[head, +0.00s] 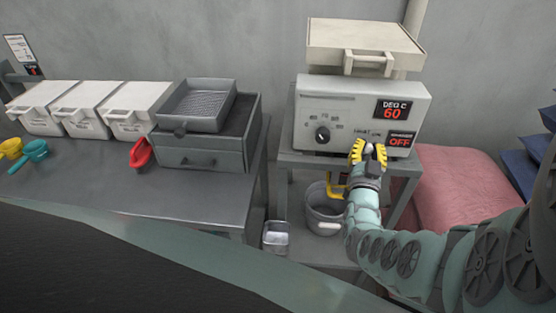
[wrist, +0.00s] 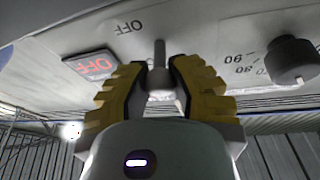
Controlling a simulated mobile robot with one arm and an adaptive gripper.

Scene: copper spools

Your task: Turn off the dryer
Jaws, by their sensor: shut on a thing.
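The dryer (head: 345,107) is a pale box on a grey stand in the head view. Its upper display (head: 392,109) reads DEG C 60 in red. Its lower display (head: 400,140) reads OFF in red; this also shows upside down in the wrist view (wrist: 90,65). My gripper (head: 368,152) is at the dryer's front, its yellow fingers closed around a small toggle switch. In the wrist view my gripper (wrist: 158,72) has a finger on each side of the grey switch (wrist: 160,55). The word OFF is printed beside the switch. The switch is mostly hidden in the head view.
A round black dial (head: 322,134) sits left of the switch. A cream drawer box (head: 350,35) rests on the dryer. A bucket (head: 322,208) stands on the lower shelf. Pink sacks (head: 450,185) lie right of the stand. The grey bench (head: 90,175) holds white bins and scoops.

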